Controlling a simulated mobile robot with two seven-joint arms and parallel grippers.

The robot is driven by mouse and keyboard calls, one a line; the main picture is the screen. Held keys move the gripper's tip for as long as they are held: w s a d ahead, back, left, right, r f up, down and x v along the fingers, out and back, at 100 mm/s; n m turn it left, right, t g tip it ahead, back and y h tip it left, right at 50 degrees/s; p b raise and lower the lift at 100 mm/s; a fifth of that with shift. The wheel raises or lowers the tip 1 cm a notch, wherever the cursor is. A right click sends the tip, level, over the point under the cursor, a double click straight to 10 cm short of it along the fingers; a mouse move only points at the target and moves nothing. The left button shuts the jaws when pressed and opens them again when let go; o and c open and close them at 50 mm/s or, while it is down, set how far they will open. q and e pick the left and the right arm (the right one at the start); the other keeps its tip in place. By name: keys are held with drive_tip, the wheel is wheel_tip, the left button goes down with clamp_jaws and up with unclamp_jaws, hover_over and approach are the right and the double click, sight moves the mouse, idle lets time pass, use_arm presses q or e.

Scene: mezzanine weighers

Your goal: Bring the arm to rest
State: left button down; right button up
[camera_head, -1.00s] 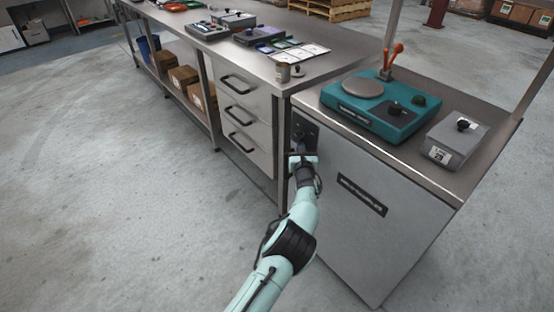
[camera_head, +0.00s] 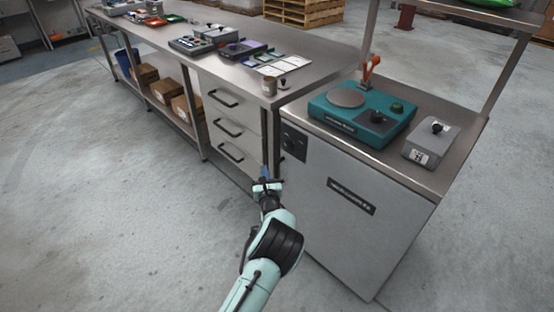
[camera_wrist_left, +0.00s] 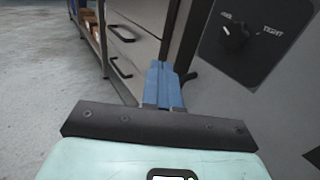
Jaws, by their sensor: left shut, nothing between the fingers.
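My left arm (camera_head: 262,262) reaches in from the bottom of the head view. My left gripper (camera_head: 266,175) is at its far end, low in front of the gap between the drawer bench and the grey cabinet. In the left wrist view the blue fingers (camera_wrist_left: 162,84) are together with nothing between them. They point toward the drawer fronts and the cabinet's left edge, and whether they touch anything cannot be told. The black knob on a dark panel (camera_wrist_left: 236,38) is to the right of the fingers, apart from them. My right gripper is not in view.
The grey cabinet (camera_head: 335,240) carries a teal weigher (camera_head: 362,112) and a grey box with a black knob (camera_head: 432,143). The steel bench (camera_head: 318,62) has drawers with black handles (camera_head: 230,125) and boxes on its lower shelf. The floor at left (camera_head: 100,220) is clear.

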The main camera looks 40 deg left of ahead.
use_arm(q)
drive_tip(key=shift+s, duration=0.15)
